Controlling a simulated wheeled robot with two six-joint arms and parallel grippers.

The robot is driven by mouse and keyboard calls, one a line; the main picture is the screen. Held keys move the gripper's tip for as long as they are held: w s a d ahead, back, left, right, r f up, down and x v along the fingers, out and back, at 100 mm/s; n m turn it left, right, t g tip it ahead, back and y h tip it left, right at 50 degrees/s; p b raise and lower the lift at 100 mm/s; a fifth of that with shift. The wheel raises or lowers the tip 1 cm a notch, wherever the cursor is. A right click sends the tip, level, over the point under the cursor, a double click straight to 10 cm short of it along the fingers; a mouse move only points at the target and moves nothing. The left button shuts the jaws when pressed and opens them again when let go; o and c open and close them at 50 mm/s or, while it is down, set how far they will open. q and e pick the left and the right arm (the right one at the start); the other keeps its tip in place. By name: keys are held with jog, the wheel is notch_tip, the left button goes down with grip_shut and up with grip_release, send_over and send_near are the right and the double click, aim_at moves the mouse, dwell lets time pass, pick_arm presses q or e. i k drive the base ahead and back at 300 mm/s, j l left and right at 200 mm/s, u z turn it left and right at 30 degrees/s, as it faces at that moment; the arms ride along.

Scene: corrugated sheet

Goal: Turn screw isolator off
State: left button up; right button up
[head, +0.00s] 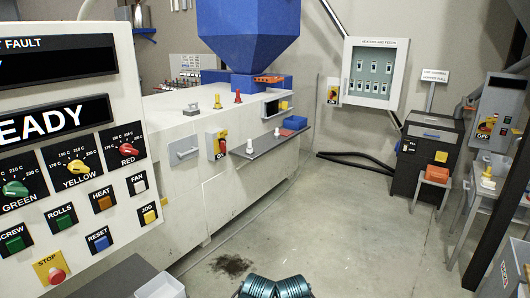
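A rotary isolator switch (218,145) with a red handle on a yellow plate is on the side of the long white machine (200,210); the word ON shows at its lower edge. A second red and yellow isolator (487,127) is on a grey box at the right, with OFF below it. I cannot read which of these is named as the screw isolator. Neither gripper is in view.
A control panel (75,185) with dials and buttons, including a green screw button (15,244), fills the left. A shelf (268,143) juts from the machine. Open concrete floor (310,225) with a dark stain lies ahead. A bench (487,187) stands at the right.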

aim_at(222, 141)
jog(key=i, duration=3.6)
jog(key=u, duration=0.15)
